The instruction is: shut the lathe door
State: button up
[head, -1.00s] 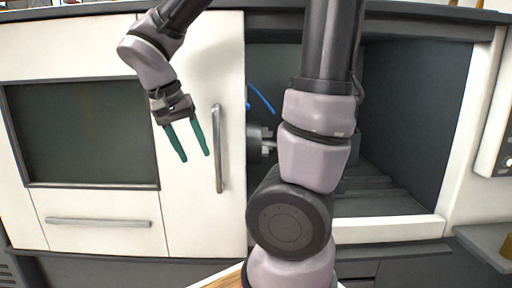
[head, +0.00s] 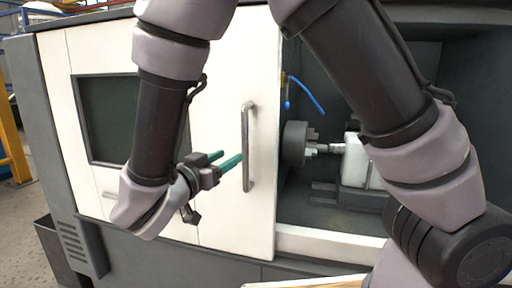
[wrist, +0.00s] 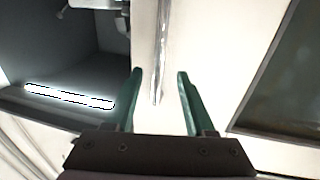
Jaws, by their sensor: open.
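The lathe door (head: 222,120) is a white panel with a dark window (head: 110,118). It stands open, with the machine's inside showing to its right. Its vertical metal handle (head: 247,147) is near the door's right edge. My gripper (head: 228,158) is open, its green fingers pointing right toward the handle from the left. In the wrist view, the handle (wrist: 161,55) runs down between the two open fingers (wrist: 158,72), ahead of their tips or level with them; I cannot tell which. The gripper holds nothing.
The dark lathe interior (head: 420,60) shows a chuck (head: 296,144), a light grey block (head: 358,160) and a blue hose (head: 308,95). My arm spans the view in front of the machine. A yellow frame (head: 12,145) stands at far left, beside open floor.

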aim_at(243, 148)
jog(key=x, duration=0.9)
jog(key=shift+w+d, duration=0.2)
grip_shut()
dwell(1.1)
